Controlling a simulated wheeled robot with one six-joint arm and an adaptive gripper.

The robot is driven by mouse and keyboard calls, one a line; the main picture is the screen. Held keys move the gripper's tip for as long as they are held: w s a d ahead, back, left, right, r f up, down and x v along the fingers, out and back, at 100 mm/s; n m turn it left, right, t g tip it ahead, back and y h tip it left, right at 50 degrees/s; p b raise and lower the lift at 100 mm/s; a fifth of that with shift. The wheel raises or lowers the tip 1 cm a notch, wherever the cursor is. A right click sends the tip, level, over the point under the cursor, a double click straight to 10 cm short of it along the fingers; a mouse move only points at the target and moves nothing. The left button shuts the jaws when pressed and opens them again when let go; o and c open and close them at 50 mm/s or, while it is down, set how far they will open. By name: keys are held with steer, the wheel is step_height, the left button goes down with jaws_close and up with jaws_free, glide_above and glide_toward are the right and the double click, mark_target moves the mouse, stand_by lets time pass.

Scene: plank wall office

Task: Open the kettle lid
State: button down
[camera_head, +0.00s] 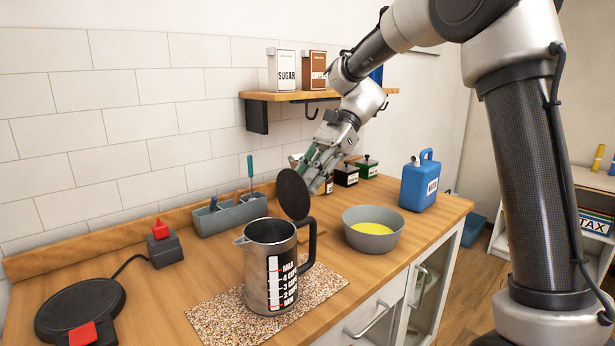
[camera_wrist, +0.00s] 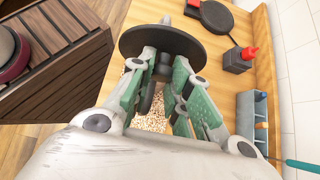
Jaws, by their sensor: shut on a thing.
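The steel kettle (camera_head: 257,262) stands upright on a speckled mat (camera_head: 218,318), its black handle (camera_head: 308,245) to the right and a measuring scale on its side. Its dark round lid (camera_head: 292,195) is raised and tilted steeply above the handle side, so the kettle mouth is uncovered. My gripper (camera_head: 309,176) is behind the lid. In the wrist view the lid (camera_wrist: 135,40) lies beyond the fingertips, and my gripper (camera_wrist: 163,68) is shut on its knob. The lid and fingers hide most of the kettle there.
A grey bowl (camera_head: 352,242) with yellow contents stands right of the kettle, a blue jug (camera_head: 419,185) beyond it. A grey caddy (camera_head: 226,218) stands by the wall. A black hot plate (camera_head: 65,306) and red-switched box (camera_head: 165,251) are left. A shelf (camera_head: 262,95) hangs above.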

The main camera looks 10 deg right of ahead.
steer(key=shift+d+f, duration=0.1)
steer(key=shift+f, duration=0.15)
steer(key=c, duration=1.3)
jaws_free()
steer(key=shift+w, duration=0.1)
steer(key=shift+r, duration=0.1)
steer(key=v, duration=1.2)
